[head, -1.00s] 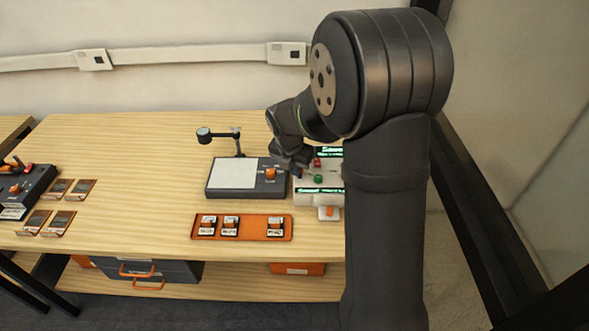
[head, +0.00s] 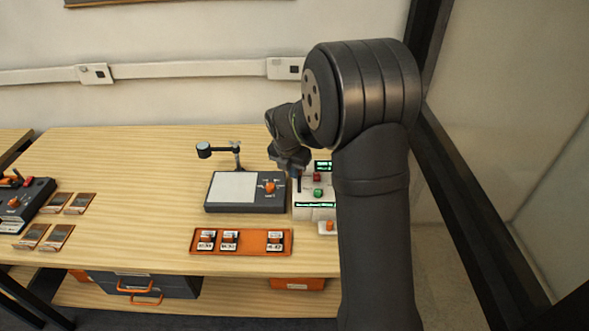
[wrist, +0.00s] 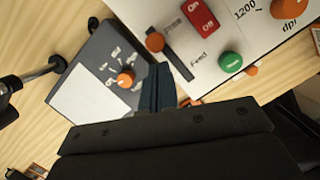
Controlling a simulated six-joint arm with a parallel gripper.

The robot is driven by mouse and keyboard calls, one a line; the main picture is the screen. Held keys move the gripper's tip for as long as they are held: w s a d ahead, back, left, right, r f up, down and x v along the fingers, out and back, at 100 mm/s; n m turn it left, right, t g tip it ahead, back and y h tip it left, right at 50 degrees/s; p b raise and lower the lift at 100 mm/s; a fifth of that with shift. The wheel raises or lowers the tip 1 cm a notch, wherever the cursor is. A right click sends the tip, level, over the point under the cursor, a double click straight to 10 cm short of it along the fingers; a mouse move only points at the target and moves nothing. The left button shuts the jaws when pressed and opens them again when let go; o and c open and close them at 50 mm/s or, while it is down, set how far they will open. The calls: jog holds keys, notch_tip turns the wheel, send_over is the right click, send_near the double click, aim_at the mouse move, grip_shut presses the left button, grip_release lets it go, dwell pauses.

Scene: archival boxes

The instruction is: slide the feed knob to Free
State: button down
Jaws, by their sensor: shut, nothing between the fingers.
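The feed knob (wrist: 155,42) is a small orange ball in the wrist view, at the upper-left end of a dark slot (wrist: 180,66) on a pale console (wrist: 218,78). The printed word Free is beside that end; Feed is printed farther down the slot. The console also shows in the head view (head: 301,209), partly behind my arm; I cannot make out the knob there. My gripper (wrist: 158,72) is shut and empty, its tips below the knob in the picture and apart from it. In the head view my gripper (head: 299,184) is at the console's left edge.
The console carries a red switch (wrist: 201,15), a green button (wrist: 231,63) and an orange dpi dial (wrist: 288,7). A dark unit with a white plate (head: 235,187) and an orange dial stands close on the left. An orange tray (head: 255,240) lies in front.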

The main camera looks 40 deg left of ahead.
jog(key=s+d+r, duration=0.1)
jog(key=s+r, duration=0.4)
jog(key=r, duration=0.4)
jog(key=shift+d+r, duration=0.35)
jog(key=x, duration=0.3)
jog(key=d+x, duration=0.1)
jog(key=x, duration=0.2)
jog(key=d+x, duration=0.1)
jog(key=x, duration=0.2)
jog(key=shift+w+a+f, duration=0.1)
jog(key=shift+w+f, duration=0.15)
jog(key=shift+f, duration=0.15)
jog(key=shift+d+f, duration=0.15)
jog(key=shift+d, duration=0.15)
jog(key=shift+s+d, duration=0.25)
jog(key=shift+s, duration=0.15)
